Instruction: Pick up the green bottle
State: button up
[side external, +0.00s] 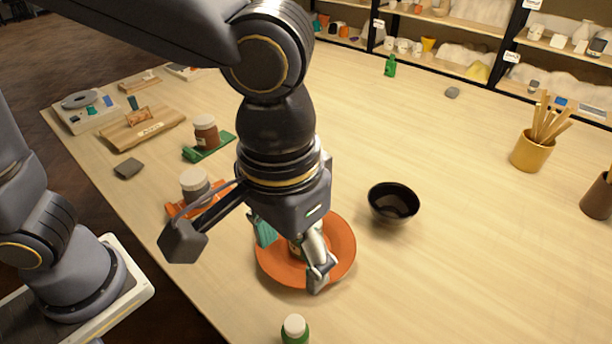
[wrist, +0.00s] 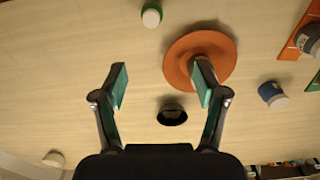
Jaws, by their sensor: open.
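A green bottle with a white cap (side external: 295,330) stands at the bottom edge of the side external view, partly cut off. It also shows at the top of the wrist view (wrist: 151,15), beyond my fingertips and left of the orange plate. My gripper (side external: 291,254) is open, pointing down, and appears over the orange plate (side external: 343,248) in the side external view. A small dark patch between the fingers in the side view is unclear.
A black bowl (side external: 394,203) stands right of the plate. Lidded jars on an orange tray (side external: 180,208) and a green tray (side external: 215,147) stand to the left. A small green bottle-shaped thing (side external: 390,66) stands near the shelves. The right foreground table is clear.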

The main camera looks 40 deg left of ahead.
aim_at(290, 323)
jog(key=shift+m, duration=0.4)
jog(key=f, duration=0.4)
jog(key=s+f, duration=0.1)
jog(key=f, duration=0.3)
jog(key=d+f, duration=0.1)
jog(key=f, duration=0.3)
jog(key=shift+s, duration=0.35)
jog(key=f, duration=0.6)
jog(key=shift+w+d, duration=0.15)
jog(key=shift+d, duration=0.1)
jog(key=c, duration=1.2)
jog(key=shift+r, duration=0.15)
jog(key=shift+c, duration=0.2)
